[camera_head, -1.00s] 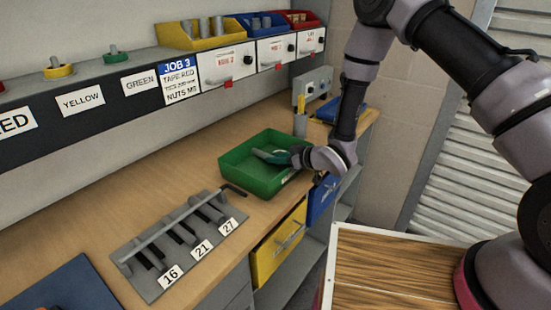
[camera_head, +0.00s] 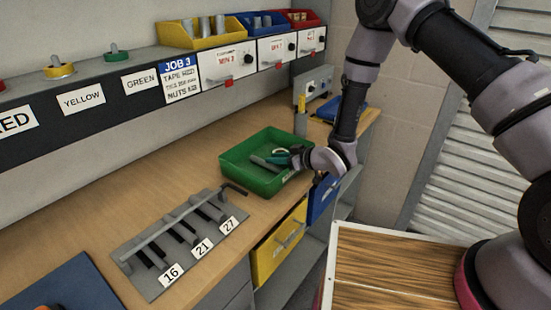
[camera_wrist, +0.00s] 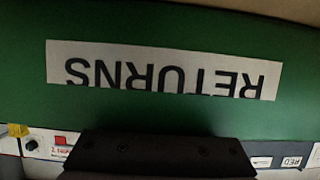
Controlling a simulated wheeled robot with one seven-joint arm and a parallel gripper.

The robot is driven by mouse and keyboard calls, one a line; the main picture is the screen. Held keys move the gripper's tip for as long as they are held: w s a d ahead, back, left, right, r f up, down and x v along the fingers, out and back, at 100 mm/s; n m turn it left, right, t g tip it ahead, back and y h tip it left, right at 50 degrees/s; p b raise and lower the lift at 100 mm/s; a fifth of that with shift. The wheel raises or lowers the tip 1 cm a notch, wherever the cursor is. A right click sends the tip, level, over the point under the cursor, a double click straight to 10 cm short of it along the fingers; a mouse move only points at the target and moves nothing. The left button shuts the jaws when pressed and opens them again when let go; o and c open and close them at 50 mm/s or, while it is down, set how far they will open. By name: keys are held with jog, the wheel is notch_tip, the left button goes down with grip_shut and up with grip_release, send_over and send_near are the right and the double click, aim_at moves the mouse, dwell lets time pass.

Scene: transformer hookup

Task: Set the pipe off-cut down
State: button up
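A small grey piece (camera_head: 264,163), which looks like the pipe off-cut, lies low inside the green tray (camera_head: 235,172) on the bench. My gripper (camera_head: 281,156) reaches into the tray from the right, its dark, teal-tinted end just beside the grey piece. Whether they touch is not clear, and the fingers are too small to tell open from shut. In the wrist view the tray's green wall (camera_wrist: 285,50) fills the upper part, with an upside-down RETURNS label (camera_wrist: 160,68). A dark part of my gripper covers the bottom middle there; no fingertips or off-cut show.
A rack (camera_head: 150,283) with slots marked 16, 21 and 27 and a black hex key (camera_head: 234,188) lie left of the tray. Yellow (camera_head: 280,245) and blue drawers are below. Bare bench (camera_head: 110,215) lies left of the tray.

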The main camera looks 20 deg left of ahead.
jog(key=v, duration=1.2)
jog(key=shift+r, duration=0.4)
jog(key=w+d+r+m+t+h, duration=0.3)
jog(key=w+d+r+h, duration=0.1)
jog(key=w+d+r, duration=0.5)
jog(key=w+d+r+m+t+h, duration=0.1)
jog(key=d+r+m+h, duration=0.45)
jog(key=d+r, duration=0.85)
jog(key=s+d+r+m+h, duration=0.2)
jog(key=s+d+r+m, duration=0.3)
jog(key=s+d+r, duration=0.3)
jog(key=s+d+r+m+g, duration=0.1)
jog(key=s+r+m, duration=0.1)
jog(key=s, duration=0.5)
jog(key=s+d+r+m+g, duration=0.1)
jog(key=s+r+m, duration=0.1)
jog(key=s+r, duration=0.3)
jog(key=s+y, duration=0.1)
jog(key=s, duration=0.2)
jog(key=shift+s+d, duration=0.2)
jog(key=shift+d, duration=0.2)
